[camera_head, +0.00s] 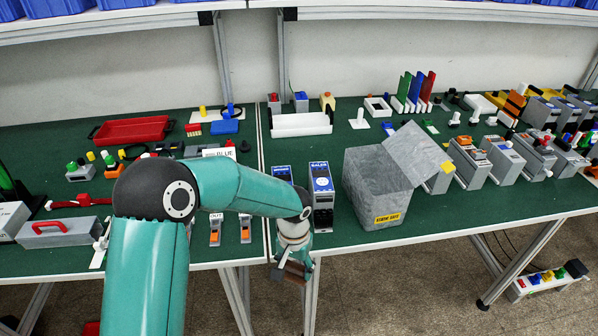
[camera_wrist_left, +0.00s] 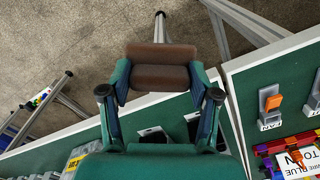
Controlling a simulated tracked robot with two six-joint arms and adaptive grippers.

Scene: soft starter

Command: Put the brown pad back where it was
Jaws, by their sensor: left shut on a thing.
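The brown pad (camera_wrist_left: 160,76) is a flat, dark brown block. In the left wrist view it lies across between the two fingers of my left gripper (camera_wrist_left: 160,86), which is shut on it. In the head view my left gripper (camera_head: 291,268) hangs at the front edge of the green table, near the gap between two table sections, and the pad shows only as a small dark brown piece at its tips. The floor shows behind the pad in the left wrist view. My right gripper is not in view.
A grey box with a tilted lid (camera_head: 377,187) stands right of my left gripper. Small switches with orange parts (camera_head: 245,228) and a grey toolbox (camera_head: 62,232) are on the left. Some green table is bare right of the grey box.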

